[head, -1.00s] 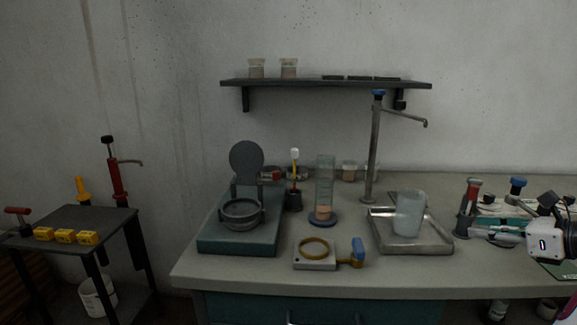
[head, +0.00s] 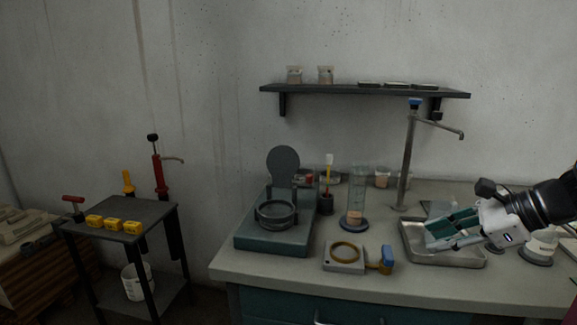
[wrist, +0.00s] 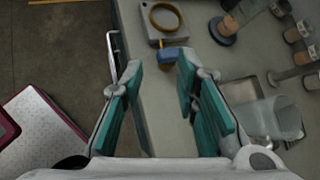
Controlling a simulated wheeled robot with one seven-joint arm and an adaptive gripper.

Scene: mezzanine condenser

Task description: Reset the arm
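My gripper (head: 432,236) has teal finger pads and is at the right of the head view, above or in front of the metal tray (head: 470,261). In the wrist view its two fingers (wrist: 160,68) are spread well apart with nothing between them. The bench top and a blue handle (wrist: 170,54) show beyond the gap. A translucent beaker (wrist: 275,118) stands to the right of the fingers in the wrist view.
A device with a brass ring (head: 345,252) lies near the bench front, left of the gripper. A shelf (head: 365,91) hangs above. Bare bench (head: 300,280) runs along the front.

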